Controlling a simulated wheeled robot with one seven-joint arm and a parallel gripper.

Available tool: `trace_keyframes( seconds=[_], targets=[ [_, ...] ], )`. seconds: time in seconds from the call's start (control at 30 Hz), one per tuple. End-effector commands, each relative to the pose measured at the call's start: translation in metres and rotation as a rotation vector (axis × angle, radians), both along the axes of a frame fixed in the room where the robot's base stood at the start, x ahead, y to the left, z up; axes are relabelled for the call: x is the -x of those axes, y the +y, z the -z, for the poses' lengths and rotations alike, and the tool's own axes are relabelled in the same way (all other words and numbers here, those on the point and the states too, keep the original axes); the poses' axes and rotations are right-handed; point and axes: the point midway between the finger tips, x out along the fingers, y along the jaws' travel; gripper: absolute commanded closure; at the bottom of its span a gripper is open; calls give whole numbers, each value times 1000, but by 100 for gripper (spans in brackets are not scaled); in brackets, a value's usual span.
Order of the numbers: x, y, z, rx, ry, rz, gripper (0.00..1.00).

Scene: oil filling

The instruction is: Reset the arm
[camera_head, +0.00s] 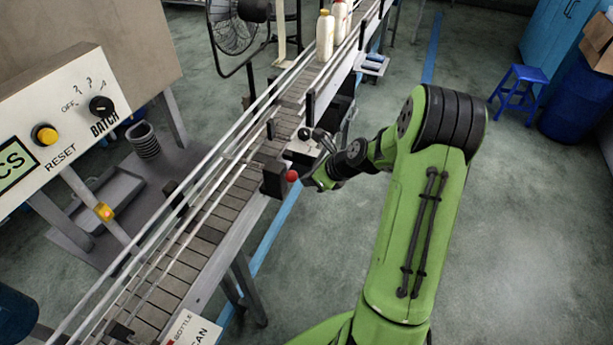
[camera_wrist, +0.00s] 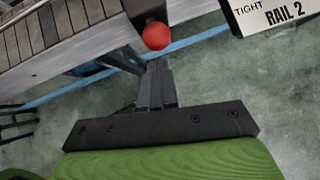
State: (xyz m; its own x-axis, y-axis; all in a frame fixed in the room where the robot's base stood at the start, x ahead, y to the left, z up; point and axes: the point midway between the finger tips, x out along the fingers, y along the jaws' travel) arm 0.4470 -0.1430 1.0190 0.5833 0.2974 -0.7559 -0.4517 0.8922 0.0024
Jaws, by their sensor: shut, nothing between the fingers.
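My green arm reaches from the lower middle of the head view toward the conveyor. My gripper (camera_head: 307,181) is at the conveyor's right side, close to a red ball knob (camera_head: 292,176) on a dark block. In the wrist view my gripper (camera_wrist: 160,68) is shut and empty, its dark fingers pointing at the red knob (camera_wrist: 156,36). The fingertips look just short of the knob; whether they touch it I cannot tell.
The conveyor (camera_head: 215,210) runs diagonally, with bottles (camera_head: 325,36) at its far end. A "RAIL 2" sign (camera_wrist: 282,14) stands near the gripper. A control panel (camera_head: 55,125) is at left, a blue stool (camera_head: 519,88) at right. The floor right of the arm is clear.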

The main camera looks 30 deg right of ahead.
Motion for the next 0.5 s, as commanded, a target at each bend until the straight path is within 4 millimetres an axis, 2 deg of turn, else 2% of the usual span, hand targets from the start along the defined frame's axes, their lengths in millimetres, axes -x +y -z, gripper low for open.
trace_keyframes(
  seconds=[0.1,0.3,0.5],
  targets=[
    [17,-13,-27,4,-5,5,100],
    [47,-27,-64,3,-2,3,100],
    [60,-34,-80,1,-2,1,100]
  ],
)
